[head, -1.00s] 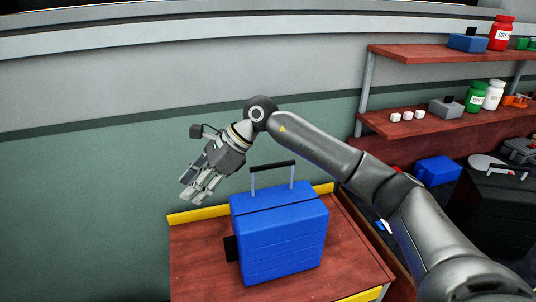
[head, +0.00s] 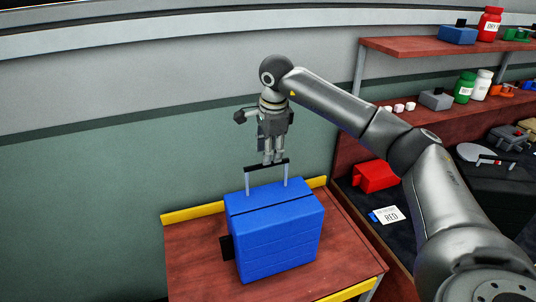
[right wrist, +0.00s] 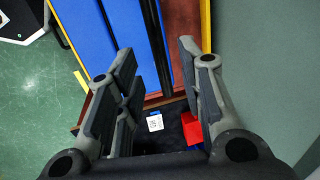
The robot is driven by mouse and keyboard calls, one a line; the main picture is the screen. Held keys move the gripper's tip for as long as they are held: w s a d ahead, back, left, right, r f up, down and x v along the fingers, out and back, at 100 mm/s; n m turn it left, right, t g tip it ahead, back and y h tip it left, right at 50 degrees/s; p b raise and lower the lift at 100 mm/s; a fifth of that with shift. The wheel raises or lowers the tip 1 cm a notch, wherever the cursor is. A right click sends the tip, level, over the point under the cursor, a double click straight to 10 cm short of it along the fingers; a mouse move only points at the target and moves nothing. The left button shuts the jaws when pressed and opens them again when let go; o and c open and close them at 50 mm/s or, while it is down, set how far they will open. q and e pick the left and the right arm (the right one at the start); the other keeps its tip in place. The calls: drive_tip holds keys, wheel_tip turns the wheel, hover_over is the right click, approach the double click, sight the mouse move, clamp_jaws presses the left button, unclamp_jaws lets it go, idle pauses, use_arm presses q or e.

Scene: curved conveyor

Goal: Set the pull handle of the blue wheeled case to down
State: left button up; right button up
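The blue wheeled case (head: 275,240) stands on a red-brown table. Its pull handle (head: 252,167) is raised, with a dark grip bar on two grey posts above the case top. My right gripper (head: 272,161) points down at the grip bar, its fingertips at the bar's height; I cannot tell whether they touch it. In the right wrist view my right gripper (right wrist: 162,88) is open, fingers well apart, with the blue case (right wrist: 88,30) beyond them. A dark strip passes between the fingers there; I cannot tell if it is the grip bar. My left gripper is not in view.
The table (head: 190,265) has yellow edge strips and stands near a green-grey wall (head: 90,210). A shelf (head: 425,47) with jars and boxes stands behind.

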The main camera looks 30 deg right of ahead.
drive_tip(key=shift+w+f+p, duration=0.15)
drive_tip(key=shift+f+p, duration=0.05)
drive_tip(key=shift+f, duration=0.65)
drive_tip(key=shift+w+f+p, duration=0.15)
drive_tip(key=shift+f, duration=0.7)
clamp_jaws()
